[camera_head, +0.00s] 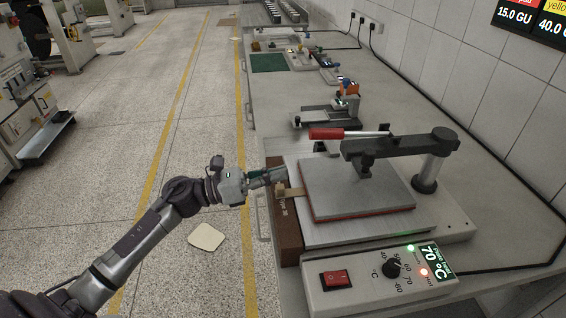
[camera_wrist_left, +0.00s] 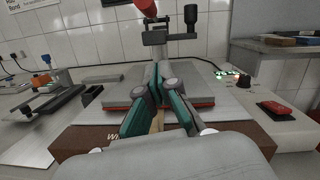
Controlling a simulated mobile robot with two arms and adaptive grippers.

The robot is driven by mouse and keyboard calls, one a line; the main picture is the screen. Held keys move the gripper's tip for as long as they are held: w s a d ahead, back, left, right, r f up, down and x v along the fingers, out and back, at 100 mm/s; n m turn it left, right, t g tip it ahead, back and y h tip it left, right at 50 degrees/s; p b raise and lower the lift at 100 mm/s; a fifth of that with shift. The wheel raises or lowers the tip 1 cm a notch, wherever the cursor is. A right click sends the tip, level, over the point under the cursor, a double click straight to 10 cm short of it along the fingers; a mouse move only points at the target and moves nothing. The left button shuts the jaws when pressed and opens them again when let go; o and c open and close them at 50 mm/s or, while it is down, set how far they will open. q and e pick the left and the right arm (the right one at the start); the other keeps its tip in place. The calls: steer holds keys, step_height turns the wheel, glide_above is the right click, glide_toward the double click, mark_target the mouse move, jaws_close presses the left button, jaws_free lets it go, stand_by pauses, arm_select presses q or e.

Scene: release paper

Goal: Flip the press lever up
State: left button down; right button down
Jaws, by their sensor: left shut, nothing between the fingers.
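The heat press stands on the bench with a grey upper plate (camera_head: 355,185) over a lower metal base. Its lever has a red handle (camera_head: 326,133) and a thin metal rod, lying roughly level and pointing left from the black press arm (camera_head: 400,146). The red handle also shows at the top edge of the left wrist view (camera_wrist_left: 146,5). My left gripper (camera_head: 282,175) is shut and empty at the press's left edge, below and left of the handle and apart from it. In the left wrist view its green-sided fingers (camera_wrist_left: 158,72) meet in front of the plate. My right gripper is not seen.
A brown block (camera_head: 287,222) stands at the press's left front edge, with a tan strip (camera_head: 293,191) by my fingertips. The control box (camera_head: 380,277) with a red switch is in front. A small clamp device (camera_head: 345,105) stands behind. The floor to the left is open.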

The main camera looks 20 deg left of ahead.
mark_target(349, 135)
arm_select(q)
steer(key=p+x, duration=0.1)
steer(key=x, duration=0.1)
steer(key=p+x, duration=0.1)
steer(key=x, duration=0.4)
steer(key=shift+w+d+r+p, duration=0.15)
steer(key=shift+d+r+p, duration=0.1)
steer(key=shift+r+p, duration=0.15)
steer(key=shift+w+d+r+p, duration=0.1)
steer(key=shift+w+r+p, duration=0.1)
steer(key=shift+r+p, duration=0.25)
steer(key=shift+w+d+r+p, duration=0.1)
steer(key=shift+w+r+p, duration=0.1)
steer(key=shift+r+p, duration=0.25)
steer(key=shift+w+a+r, duration=0.1)
steer(key=shift+a+r, duration=0.05)
steer(key=shift+r, duration=0.6)
steer(key=shift+r+p, duration=0.1)
steer(key=shift+p, duration=0.2)
